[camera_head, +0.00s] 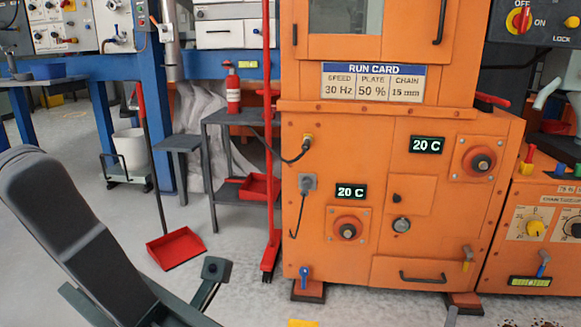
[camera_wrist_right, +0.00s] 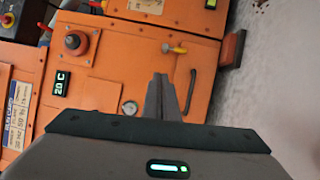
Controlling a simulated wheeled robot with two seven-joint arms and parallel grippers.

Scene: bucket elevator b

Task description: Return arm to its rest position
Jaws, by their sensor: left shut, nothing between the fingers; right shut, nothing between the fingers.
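My right gripper (camera_wrist_right: 160,98) shows in the right wrist view. Its two grey fingers are together with nothing between them, in front of the orange cabinet front (camera_wrist_right: 112,65). They appear apart from the cabinet. In the head view, a small grey tip at the bottom edge, right of centre, may be part of this gripper. A large dark grey link of my left arm (camera_head: 75,230) rises at the lower left of the head view, with dark parts at its lower end. I cannot make out the left gripper's fingers there.
The orange machine (camera_head: 376,140) fills the centre right, with knobs and a door handle (camera_head: 422,278). A red upright pole (camera_head: 268,130), a red dustpan (camera_head: 176,248) and a grey stand (camera_head: 228,118) are to its left.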

